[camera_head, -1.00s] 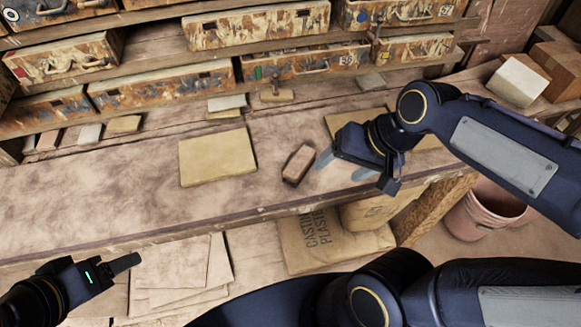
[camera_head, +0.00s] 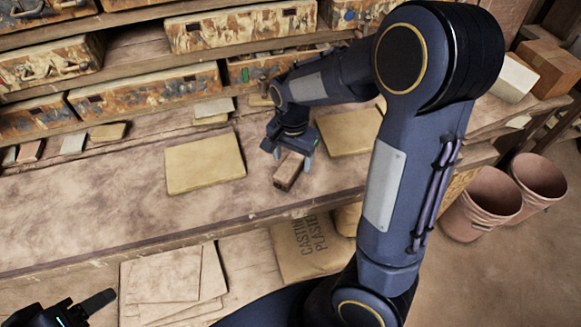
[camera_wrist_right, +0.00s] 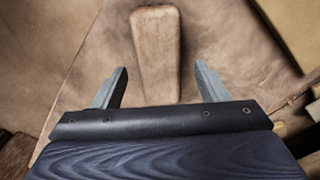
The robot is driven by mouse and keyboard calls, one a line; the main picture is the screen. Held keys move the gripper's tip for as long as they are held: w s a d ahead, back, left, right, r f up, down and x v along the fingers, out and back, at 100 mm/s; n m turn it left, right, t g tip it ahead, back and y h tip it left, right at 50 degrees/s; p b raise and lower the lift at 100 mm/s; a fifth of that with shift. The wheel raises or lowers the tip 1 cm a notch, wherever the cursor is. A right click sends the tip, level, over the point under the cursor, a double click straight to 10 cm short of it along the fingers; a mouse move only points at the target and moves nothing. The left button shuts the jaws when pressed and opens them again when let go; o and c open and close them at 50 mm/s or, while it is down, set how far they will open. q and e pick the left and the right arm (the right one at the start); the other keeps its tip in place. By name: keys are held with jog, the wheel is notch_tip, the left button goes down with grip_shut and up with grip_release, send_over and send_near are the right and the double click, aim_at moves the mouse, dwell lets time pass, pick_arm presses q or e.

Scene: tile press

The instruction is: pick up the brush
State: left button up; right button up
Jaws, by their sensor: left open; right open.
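The brush (camera_head: 287,174) is a brown, rounded wooden block lying on the bench, right of a flat tan slab; no bristles show. In the right wrist view the brush (camera_wrist_right: 157,45) points lengthwise toward my right gripper (camera_wrist_right: 160,82). That gripper is open and empty, one finger on each side of the brush's near end, with gaps on both sides. In the head view my right gripper (camera_head: 293,158) is over the brush's far end, partly hiding it. My left gripper (camera_head: 98,304) is open at the lower left, far from the brush, and partly cut off by the frame.
Tan slabs lie left (camera_head: 205,163) and right (camera_head: 348,132) of the brush. Drawers (camera_head: 145,90) and small blocks line the back. A plaster sack (camera_head: 305,248) and flat sheets (camera_head: 170,280) lie below the bench. Buckets (camera_head: 485,203) stand at the right.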

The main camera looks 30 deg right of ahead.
jog(key=shift+f, duration=0.95)
jog(key=c, duration=1.2)
jog(key=shift+r, duration=0.15)
